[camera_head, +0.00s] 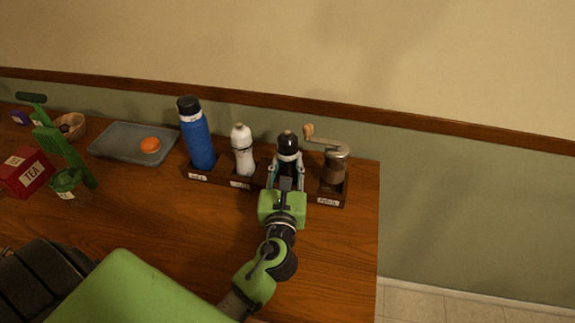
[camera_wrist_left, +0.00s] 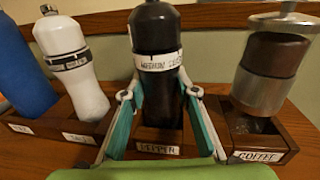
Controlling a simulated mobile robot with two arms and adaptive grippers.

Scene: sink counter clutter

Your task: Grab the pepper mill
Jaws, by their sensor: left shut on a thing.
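The pepper mill (camera_head: 288,141) is black with a light band around its neck and stands upright in the dark wooden rack (camera_head: 207,178). In the left wrist view it is the dark bottle-shaped mill (camera_wrist_left: 156,35) in the middle, behind the slot labelled pepper. My left gripper (camera_head: 287,176) is shut on the mill, with one finger on each side of its lower body; it also shows in the left wrist view (camera_wrist_left: 158,95). The mill's base is partly hidden by the rack. My right gripper is not in view.
A white shaker (camera_head: 242,150) and a blue bottle (camera_head: 196,138) stand left of the mill. A coffee grinder (camera_head: 336,165) with a crank stands close on its right. A grey tray (camera_head: 112,144) holds an orange item (camera_head: 150,145); a red tea box (camera_head: 27,176) is far left.

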